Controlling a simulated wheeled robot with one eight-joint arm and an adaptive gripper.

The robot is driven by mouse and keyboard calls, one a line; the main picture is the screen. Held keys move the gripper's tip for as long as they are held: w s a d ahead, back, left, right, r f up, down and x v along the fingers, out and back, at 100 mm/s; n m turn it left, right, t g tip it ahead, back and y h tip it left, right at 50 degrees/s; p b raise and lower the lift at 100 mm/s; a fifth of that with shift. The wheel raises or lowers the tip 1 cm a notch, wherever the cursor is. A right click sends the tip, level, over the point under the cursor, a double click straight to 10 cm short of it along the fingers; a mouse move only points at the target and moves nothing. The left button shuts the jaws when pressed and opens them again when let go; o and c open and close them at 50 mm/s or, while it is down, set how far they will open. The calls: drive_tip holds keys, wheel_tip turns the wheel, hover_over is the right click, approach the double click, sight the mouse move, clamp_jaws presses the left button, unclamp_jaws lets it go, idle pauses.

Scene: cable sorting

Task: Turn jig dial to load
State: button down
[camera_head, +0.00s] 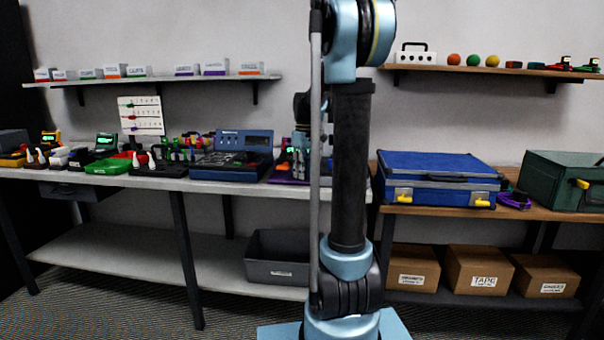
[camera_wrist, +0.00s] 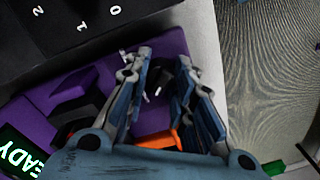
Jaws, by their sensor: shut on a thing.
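The purple jig (camera_wrist: 172,47) lies under my gripper (camera_wrist: 162,62) in the wrist view. Its small screen (camera_wrist: 22,155) glows green, with the letters "EADY" in view. My two fingers straddle a part of the jig, taken as the jig dial, and are shut on it. The fingers mostly hide it, and I cannot read its setting. An orange part (camera_wrist: 160,140) shows between the finger bases. In the head view my gripper (camera_head: 300,165) is at the bench beside my arm, and a purple edge of the jig (camera_head: 283,178) shows below it.
A blue-grey tester (camera_head: 235,155) stands just left of the jig. Its dark face shows numbers in the wrist view (camera_wrist: 80,30). A blue case (camera_head: 435,175) sits on the right-hand bench. A grey bin (camera_head: 278,262) stands on the lower shelf.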

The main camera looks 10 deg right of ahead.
drive_tip(key=c, duration=1.6)
unclamp_jaws()
wheel_tip(320, 180, up, 12)
drive_tip(key=shift+w+d, duration=0.25)
drive_tip(key=shift+d, duration=0.05)
drive_tip(key=s+f+m+t, duration=0.1)
drive_tip(key=s+f+m, duration=0.1)
drive_tip(key=s+f, duration=0.6)
drive_tip(key=s+f+m, duration=0.3)
drive_tip(key=s+f, duration=0.6)
drive_tip(key=s, duration=0.6)
drive_tip(key=s+f+m+t, duration=0.1)
drive_tip(key=s+f+m, duration=0.1)
drive_tip(key=s+f, duration=0.7)
drive_tip(key=s, duration=0.3)
drive_tip(key=shift+s+a+m+t, duration=0.15)
drive_tip(key=shift+a+m+t, duration=0.15)
drive_tip(key=shift+a, duration=0.05)
